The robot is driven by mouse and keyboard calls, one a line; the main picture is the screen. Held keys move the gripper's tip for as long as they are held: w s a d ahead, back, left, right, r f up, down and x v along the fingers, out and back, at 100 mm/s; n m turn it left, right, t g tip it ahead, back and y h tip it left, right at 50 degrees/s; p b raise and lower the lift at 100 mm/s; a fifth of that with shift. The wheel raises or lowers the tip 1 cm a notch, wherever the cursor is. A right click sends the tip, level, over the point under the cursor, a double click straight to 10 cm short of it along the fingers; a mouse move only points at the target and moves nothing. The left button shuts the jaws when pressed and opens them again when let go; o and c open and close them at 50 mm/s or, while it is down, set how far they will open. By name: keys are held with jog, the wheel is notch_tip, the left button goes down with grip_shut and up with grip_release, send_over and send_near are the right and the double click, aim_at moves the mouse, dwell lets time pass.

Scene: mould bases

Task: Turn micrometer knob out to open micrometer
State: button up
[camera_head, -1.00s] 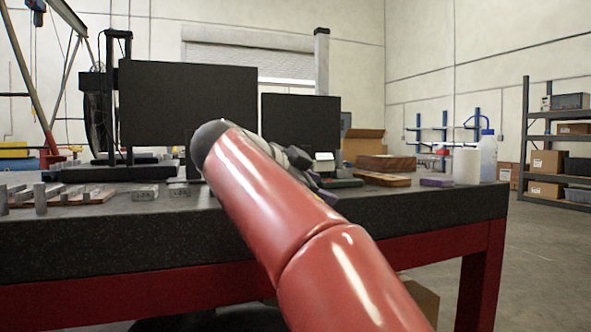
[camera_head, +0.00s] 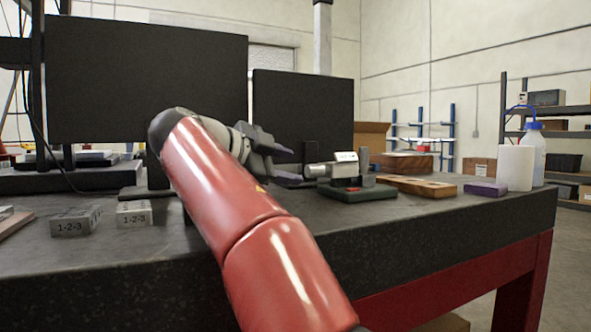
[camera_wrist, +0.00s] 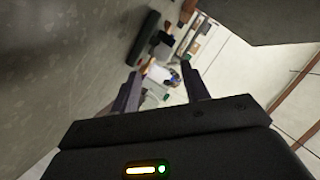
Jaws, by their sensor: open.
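The micrometer (camera_head: 345,168) sits on a dark green base (camera_head: 357,193) on the granite table. Its silver cylindrical knob (camera_head: 316,170) points left, towards my gripper (camera_head: 289,166). My gripper is open, with its two dark purple-grey fingers apart and just left of the knob. In the head view I cannot tell whether the knob lies between the fingertips. The wrist view shows both fingers (camera_wrist: 160,72) spread, with small, unclear objects beyond them.
Two dark monitors (camera_head: 146,80) (camera_head: 302,108) stand behind my arm. Wooden blocks (camera_head: 418,186), a purple block (camera_head: 485,189), a white cylinder (camera_head: 515,168) and a bottle (camera_head: 532,150) stand to the right. Metal 1-2-3 blocks (camera_head: 134,213) lie at the left.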

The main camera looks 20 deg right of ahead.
aim_at(308, 171)
jog(key=shift+w, duration=0.4)
jog(key=shift+w+d, duration=0.15)
jog(key=shift+d, duration=0.2)
jog(key=x, duration=0.7)
jog(key=c, duration=1)
